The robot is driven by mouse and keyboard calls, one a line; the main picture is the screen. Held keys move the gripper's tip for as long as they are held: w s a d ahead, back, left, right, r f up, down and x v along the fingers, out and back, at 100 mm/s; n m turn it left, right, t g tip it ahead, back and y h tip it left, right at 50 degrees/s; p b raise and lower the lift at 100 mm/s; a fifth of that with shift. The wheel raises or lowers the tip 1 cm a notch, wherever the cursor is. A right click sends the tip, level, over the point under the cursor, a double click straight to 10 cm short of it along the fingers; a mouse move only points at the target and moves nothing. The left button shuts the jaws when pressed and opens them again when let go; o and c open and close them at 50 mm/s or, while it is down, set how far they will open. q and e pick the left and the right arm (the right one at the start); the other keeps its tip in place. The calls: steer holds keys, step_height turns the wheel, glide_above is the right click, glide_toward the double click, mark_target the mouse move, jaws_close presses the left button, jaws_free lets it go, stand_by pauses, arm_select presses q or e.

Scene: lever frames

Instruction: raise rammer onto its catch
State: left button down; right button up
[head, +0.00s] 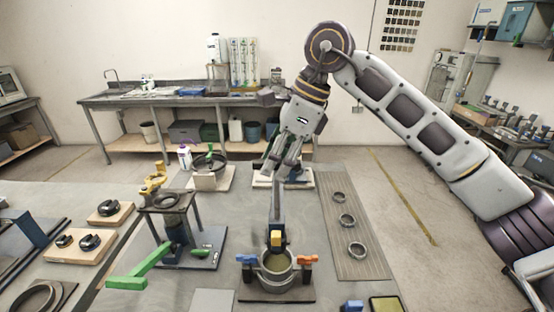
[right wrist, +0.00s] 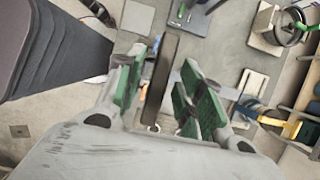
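The rammer (head: 275,203) is a dark upright bar that stands in a round metal mould (head: 277,283) on a dark base. I cannot tell which part is the catch. My right gripper (head: 281,163) points down at the rammer's top end. In the right wrist view its green-padded fingers (right wrist: 163,90) stand on both sides of a dark bar (right wrist: 161,82), with narrow gaps showing, so it looks open around it. The fingers partly hide the top of the rammer. My left gripper is not in view.
A blue clamp (head: 246,259) and an orange clamp (head: 308,259) flank the mould. A stand with a green lever (head: 140,268) is to the left. A ribbed mat (head: 352,267) with several rings lies to the right. Shallow plates and blocks lie in front.

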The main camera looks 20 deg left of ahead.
steer(key=v, duration=1.2)
steer(key=shift+f, duration=0.1)
stand_by(0.6)
